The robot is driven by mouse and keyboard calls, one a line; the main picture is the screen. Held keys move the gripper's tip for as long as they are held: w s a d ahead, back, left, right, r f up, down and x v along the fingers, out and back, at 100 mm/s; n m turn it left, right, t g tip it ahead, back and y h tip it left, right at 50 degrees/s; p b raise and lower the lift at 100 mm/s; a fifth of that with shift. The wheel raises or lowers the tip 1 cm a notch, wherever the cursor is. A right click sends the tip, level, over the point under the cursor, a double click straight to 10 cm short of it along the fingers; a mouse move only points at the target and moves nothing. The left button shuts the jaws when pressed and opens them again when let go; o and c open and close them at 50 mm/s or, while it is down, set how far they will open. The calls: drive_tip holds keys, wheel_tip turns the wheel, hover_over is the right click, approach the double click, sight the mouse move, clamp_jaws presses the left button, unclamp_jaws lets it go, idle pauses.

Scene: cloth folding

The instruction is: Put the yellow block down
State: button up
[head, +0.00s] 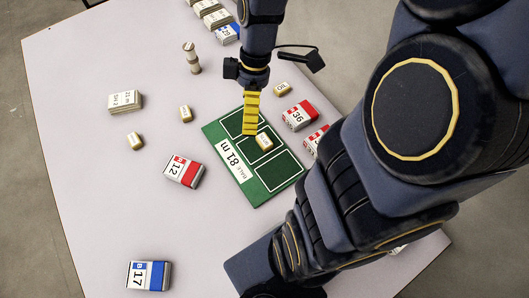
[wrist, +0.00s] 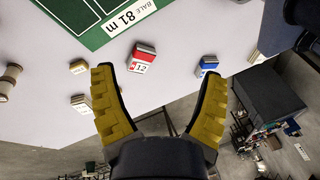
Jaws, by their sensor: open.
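A small block with a pale top and yellowish sides (head: 265,142) lies on the middle panel of the green board (head: 271,185) in the head view. My gripper (head: 248,130) has yellow ribbed fingers; in that view their tips are just up and left of the block, and I cannot tell how far above the board they are. In the wrist view my gripper (wrist: 158,78) is spread wide with nothing between the fingers. Part of the green board (wrist: 80,20) shows there at the top left, without the block. Other small yellowish blocks lie left (head: 135,141), left of the board (head: 185,113) and behind it (head: 282,88).
A red block marked 12 (head: 184,171) lies left of the board, and a blue block marked 17 (head: 148,276) near the front left. Red blocks (head: 299,115) stand right of the board. A pale spool-shaped piece (head: 191,58) stands behind. The left front of the table is mostly clear.

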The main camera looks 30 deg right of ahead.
drive_tip(key=s+a+r+m+h, duration=0.1)
drive_tip(key=s+a+r+m, duration=0.1)
drive_tip(key=s+m, duration=0.3)
drive_tip(key=s+a+r+m+h, duration=0.1)
drive_tip(key=s+a+r+m, duration=0.2)
drive_tip(key=s+r+m, duration=0.2)
drive_tip(key=shift+s+m+h, duration=0.4)
drive_tip(key=shift+s+m, duration=0.4)
drive_tip(key=shift+s, duration=0.45)
drive_tip(key=shift+a, duration=0.1)
drive_tip(key=shift+c, duration=0.8)
drive_tip(key=shift+f, duration=0.1)
